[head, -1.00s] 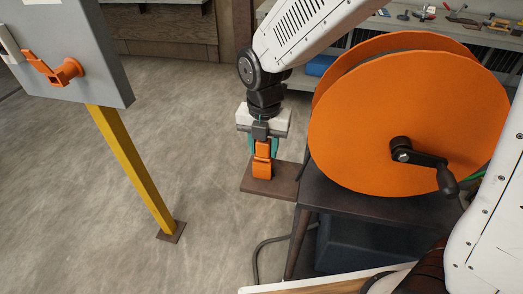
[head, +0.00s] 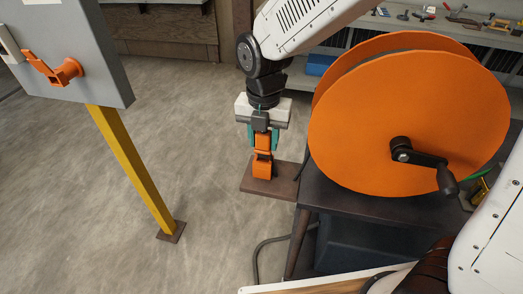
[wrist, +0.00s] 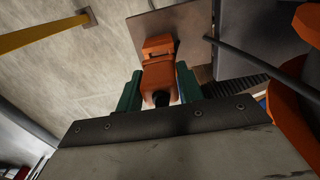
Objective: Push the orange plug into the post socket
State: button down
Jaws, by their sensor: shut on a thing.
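My gripper (head: 262,141) points down with its green fingers shut on the orange plug (head: 262,139). In the wrist view the plug (wrist: 159,82) sits between both fingers, with a dark cable end towards the palm. Right below it is an orange holder (head: 262,170) on a brown board (head: 284,184); I cannot tell whether the plug's tip is still inside it. The post socket (head: 68,72) is orange and sticks out of a grey panel at the left, its orange flap (head: 38,64) swung aside. The plug is well to the right of the socket and lower in the picture.
The grey panel (head: 90,40) stands on a slanted-looking yellow post (head: 134,170). A large orange reel (head: 400,110) with a black crank sits on a dark stand (head: 350,205) right of my gripper. Open floor (head: 190,120) lies between post and board. A tool shelf is behind.

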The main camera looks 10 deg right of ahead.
jog(key=shift+r, duration=3.1)
jog(key=shift+r, duration=0.1)
notch_tip(320, 180, up, 12)
jog(key=a+f+t+h, duration=0.3)
jog(key=a+t, duration=0.5)
jog(key=a, duration=1.8)
jog(key=a+f+t+h, duration=0.3)
jog(key=a+t, duration=0.6)
jog(key=a, duration=1.8)
jog(key=shift+w, duration=0.2)
dwell(0.4)
